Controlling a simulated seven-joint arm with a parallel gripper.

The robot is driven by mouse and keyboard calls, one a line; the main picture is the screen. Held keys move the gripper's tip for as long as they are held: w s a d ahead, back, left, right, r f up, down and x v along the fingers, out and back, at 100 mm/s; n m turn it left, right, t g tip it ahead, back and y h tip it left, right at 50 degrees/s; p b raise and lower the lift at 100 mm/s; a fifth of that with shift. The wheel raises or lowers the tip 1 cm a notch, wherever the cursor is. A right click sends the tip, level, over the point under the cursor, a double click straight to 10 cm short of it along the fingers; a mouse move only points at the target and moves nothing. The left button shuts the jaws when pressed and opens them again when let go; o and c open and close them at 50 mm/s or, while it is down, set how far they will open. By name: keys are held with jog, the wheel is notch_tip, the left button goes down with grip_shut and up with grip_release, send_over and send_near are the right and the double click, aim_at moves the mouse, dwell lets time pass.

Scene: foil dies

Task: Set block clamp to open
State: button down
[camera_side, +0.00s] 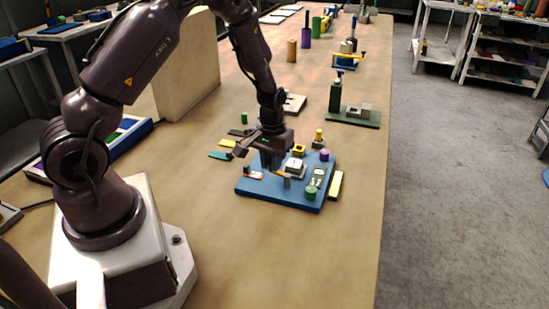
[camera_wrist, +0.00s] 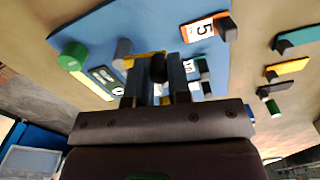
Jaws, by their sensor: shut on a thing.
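A blue board (camera_side: 262,190) lies flat on the table and carries several fixtures; it also shows in the wrist view (camera_wrist: 105,35). My gripper (camera_side: 270,165) is low over its middle left part. In the wrist view my gripper (camera_wrist: 158,80) has its two fingers on either side of a dark rounded knob (camera_wrist: 159,66). A thin yellow bar (camera_wrist: 142,57) runs from a grey post (camera_wrist: 122,49) toward that knob. The post (camera_side: 287,182) and bar (camera_side: 279,172) also show in the side view. I take this to be the block clamp; the fingers partly hide it.
The board also carries a white block (camera_side: 294,166), a green knob (camera_side: 310,192), a purple knob (camera_side: 324,155) and an orange-and-white plate marked 5 (camera_wrist: 204,29). Yellow (camera_side: 227,143) and teal (camera_side: 219,155) pieces lie to its left. The table in front is clear.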

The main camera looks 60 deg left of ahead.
jog(key=shift+s+d+n, duration=0.2)
jog(key=shift+s+n, duration=0.1)
jog(key=shift+n, duration=0.8)
jog(key=c, duration=1.1)
grip_release()
jog(key=shift+o, duration=0.2)
notch_tip(320, 180, up, 13)
